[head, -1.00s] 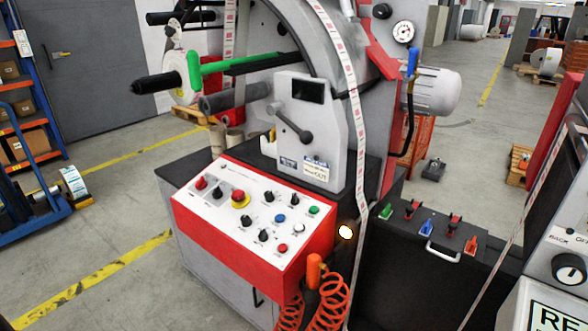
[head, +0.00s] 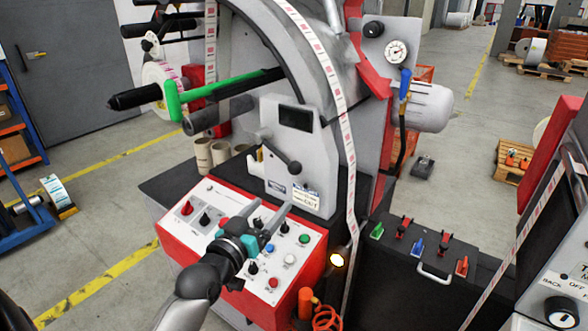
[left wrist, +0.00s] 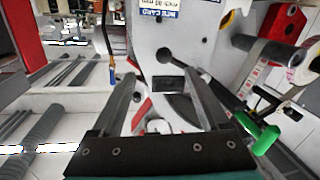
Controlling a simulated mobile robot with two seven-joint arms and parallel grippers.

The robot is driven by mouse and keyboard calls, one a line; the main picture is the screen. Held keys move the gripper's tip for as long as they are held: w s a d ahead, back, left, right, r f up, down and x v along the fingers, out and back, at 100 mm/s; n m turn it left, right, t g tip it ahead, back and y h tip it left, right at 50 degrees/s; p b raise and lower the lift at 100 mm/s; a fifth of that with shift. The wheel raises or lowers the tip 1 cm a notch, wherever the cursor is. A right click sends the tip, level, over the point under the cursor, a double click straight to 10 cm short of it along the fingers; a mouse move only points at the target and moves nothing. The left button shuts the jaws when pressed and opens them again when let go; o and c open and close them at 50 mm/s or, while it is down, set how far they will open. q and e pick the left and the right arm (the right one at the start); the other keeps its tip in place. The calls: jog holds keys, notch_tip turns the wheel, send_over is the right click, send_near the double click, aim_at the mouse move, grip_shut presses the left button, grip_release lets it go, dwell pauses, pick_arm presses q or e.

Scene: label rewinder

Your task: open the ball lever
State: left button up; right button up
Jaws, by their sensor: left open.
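The ball lever (head: 283,154) is a black rod with a round knob, slanting down to the right on the front of the light grey machine plate (head: 304,188). In the left wrist view, which looks upside down, the lever (left wrist: 190,74) shows beyond the fingers, with its ball towards the middle. My left gripper (head: 272,205) is open and empty, above the control panel and apart from the lever, which lies up and beyond its fingertips. Its two fingers also show in the left wrist view (left wrist: 159,75). My right gripper is not in view.
The red-edged control panel (head: 189,226) with knobs and buttons lies beneath my left arm. A green handle (head: 172,101) juts out to the left. A blue handle (head: 405,82) hangs below a gauge. Paper web (head: 338,100) runs right of the plate.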

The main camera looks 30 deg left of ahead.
aim_at(291, 170)
pick_arm(q)
jog(key=w+a, duration=0.1)
jog(key=w, duration=0.4)
jog(key=w+b, duration=0.1)
jog(key=w, duration=0.4)
jog(key=w+a+r, duration=0.1)
jog(key=w, duration=0.4)
jog(key=shift+w+a, duration=0.15)
jog(key=shift+a, duration=0.15)
grip_shut()
dwell(0.3)
jog(key=shift+r, duration=0.1)
